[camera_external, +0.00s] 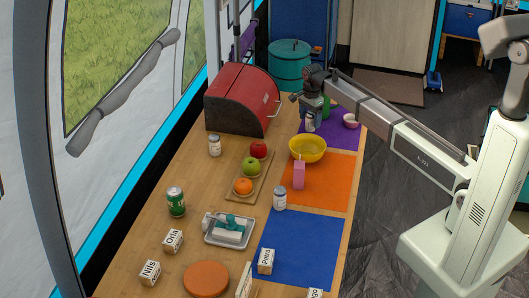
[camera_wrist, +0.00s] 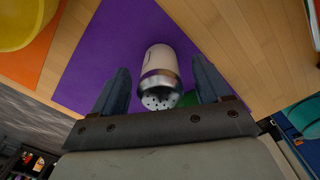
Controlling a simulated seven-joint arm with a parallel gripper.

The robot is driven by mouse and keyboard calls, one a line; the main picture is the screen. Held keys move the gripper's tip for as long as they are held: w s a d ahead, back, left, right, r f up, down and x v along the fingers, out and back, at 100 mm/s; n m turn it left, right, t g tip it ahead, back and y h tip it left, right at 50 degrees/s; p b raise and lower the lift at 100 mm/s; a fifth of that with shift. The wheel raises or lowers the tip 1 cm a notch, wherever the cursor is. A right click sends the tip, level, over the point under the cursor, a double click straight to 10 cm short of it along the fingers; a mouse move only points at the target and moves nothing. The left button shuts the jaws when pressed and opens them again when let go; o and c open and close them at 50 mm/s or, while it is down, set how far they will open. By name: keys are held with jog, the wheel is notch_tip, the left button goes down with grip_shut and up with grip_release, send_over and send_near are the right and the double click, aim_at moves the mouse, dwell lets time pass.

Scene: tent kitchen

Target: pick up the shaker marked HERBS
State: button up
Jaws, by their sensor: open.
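A white shaker with a pierced metal top (camera_wrist: 158,80) lies between the two fingers of my open gripper (camera_wrist: 160,66) in the wrist view, with a gap on both sides. Its label is not readable. In the external view this shaker (camera_external: 310,122) stands on the purple mat (camera_external: 338,134) below my gripper (camera_external: 309,106), which partly hides it. Two similar shakers stand elsewhere: one (camera_external: 214,146) in front of the red bread box, one (camera_external: 279,199) by the blue mat. Their markings are too small to read.
A green object (camera_wrist: 189,99) is close behind the shaker. A pink-white cup (camera_external: 351,121) stands right of it and a yellow bowl (camera_external: 308,149) stands nearer on the orange mat (camera_external: 328,185). The red bread box (camera_external: 236,101) is to the left.

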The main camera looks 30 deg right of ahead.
jog(key=shift+f, duration=0.65)
jog(key=c, duration=1.1)
jog(key=shift+c, duration=0.2)
jog(key=shift+r, duration=0.15)
